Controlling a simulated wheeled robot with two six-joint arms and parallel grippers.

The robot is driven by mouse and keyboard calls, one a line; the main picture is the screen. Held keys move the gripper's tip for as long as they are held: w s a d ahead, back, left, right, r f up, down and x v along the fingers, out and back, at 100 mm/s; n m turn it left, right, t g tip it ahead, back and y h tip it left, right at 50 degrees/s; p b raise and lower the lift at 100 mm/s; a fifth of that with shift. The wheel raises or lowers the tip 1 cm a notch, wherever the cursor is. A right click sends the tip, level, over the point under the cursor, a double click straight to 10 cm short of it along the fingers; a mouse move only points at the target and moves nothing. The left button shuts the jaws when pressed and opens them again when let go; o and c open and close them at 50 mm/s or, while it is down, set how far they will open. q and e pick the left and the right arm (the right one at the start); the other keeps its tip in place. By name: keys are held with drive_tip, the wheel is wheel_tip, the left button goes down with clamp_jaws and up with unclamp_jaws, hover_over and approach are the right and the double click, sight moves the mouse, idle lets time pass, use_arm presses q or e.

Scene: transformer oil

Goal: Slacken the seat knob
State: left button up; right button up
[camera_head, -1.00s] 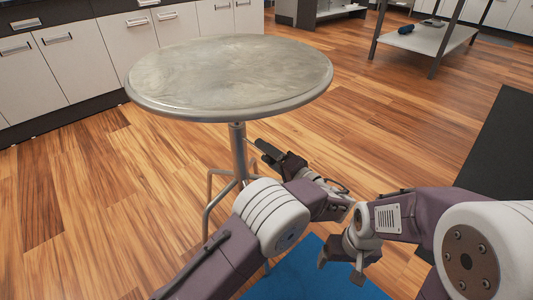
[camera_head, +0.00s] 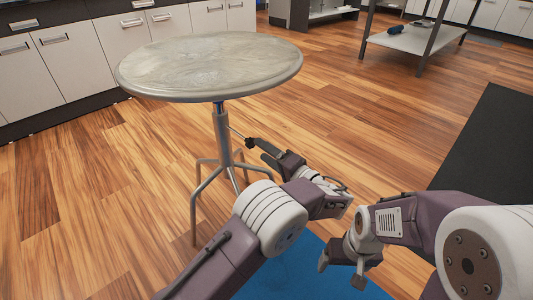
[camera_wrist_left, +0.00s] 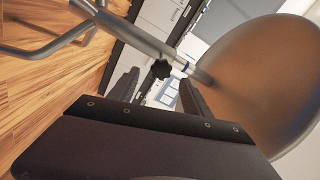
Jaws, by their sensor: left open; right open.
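The stool has a round grey metal seat (camera_head: 210,66) on a metal post with splayed legs. The dark lobed seat knob (camera_head: 250,142) sticks out on a thin stem to the right of the post (camera_head: 221,125). My left gripper (camera_head: 264,152) is just right of the knob, fingers pointing toward it. In the left wrist view the knob (camera_wrist_left: 161,69) appears between the open fingers (camera_wrist_left: 158,90), near the tips and in line with the gap. Whether they touch it I cannot tell. My right gripper (camera_head: 341,272) is open and empty, low over the blue mat.
A blue mat (camera_head: 290,275) lies on the wooden floor under my arms. White cabinets (camera_head: 75,60) stand behind the stool at left. A dark mat (camera_head: 490,150) lies at right, and a shelved rack (camera_head: 415,40) stands at the back. Floor right of the stool is clear.

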use_arm(q)
drive_tip(key=s+a+f+g+h+p, duration=0.1)
drive_tip(key=s+a+g+h+p, duration=0.1)
drive_tip(key=s+a+g+p, duration=0.45)
drive_tip(key=s+a+f+g+h+p, duration=0.1)
drive_tip(key=s+a+f+g+h, duration=0.2)
drive_tip(key=a, duration=0.6)
drive_tip(key=s+r+n+g+h+p, duration=0.3)
drive_tip(key=s+n+h+p, duration=0.35)
drive_tip(key=s, duration=0.95)
wheel_tip(320, 180, up, 38)
drive_tip(key=t+h+p, duration=0.1)
drive_tip(key=p, duration=3.7)
drive_tip(key=shift+d+m+h+p, duration=0.3)
drive_tip(key=shift+d+m+h, duration=0.05)
drive_tip(key=shift+m, duration=0.1)
